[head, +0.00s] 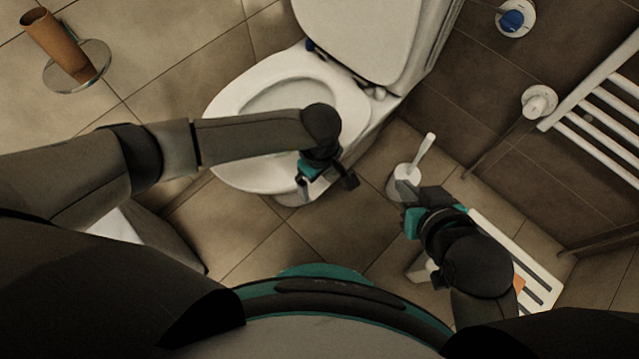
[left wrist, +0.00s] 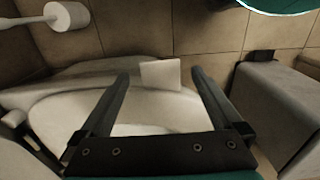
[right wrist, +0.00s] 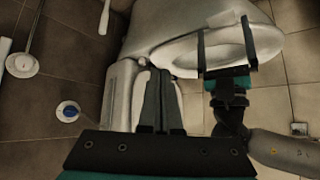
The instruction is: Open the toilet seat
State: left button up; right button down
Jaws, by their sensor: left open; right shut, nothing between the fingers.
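The white toilet (head: 225,115) stands at the top middle of the head view. Its lid (head: 360,35) is raised at the back, and the seat ring seems to lie flat on the bowl. My left gripper (head: 328,185) is open at the front right side of the bowl, its arm crossing over the seat and hiding part of it. In the left wrist view the open fingers (left wrist: 160,78) point at the bowl rim (left wrist: 60,95), with a small pale square piece (left wrist: 160,74) between their tips. My right gripper (head: 405,190) is shut and empty, right of the toilet.
A toilet brush in a white holder (head: 400,182) stands close to my right gripper. A white slatted stool (head: 535,270) is at the lower right. A towel rail (head: 600,115) and a blue-capped fitting (head: 512,19) are on the right wall. A brown cylinder (head: 58,42) stands upper left.

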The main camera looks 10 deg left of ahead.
pick_arm(q)
jog(key=shift+f+b, duration=0.4)
jog(key=shift+f, duration=0.75)
pick_arm(e)
jog(key=shift+w+a+r+t+y, duration=0.1)
jog(key=shift+w+a+t+y, duration=0.25)
jog(key=shift+a+t, duration=0.3)
jog(key=shift+w+a+r+t+y, duration=0.1)
jog(key=shift+w+a+t+y, duration=0.3)
jog(key=shift+a, duration=0.3)
jog(key=shift+s, duration=0.1)
pick_arm(q)
jog(key=shift+c, duration=0.4)
grip_shut()
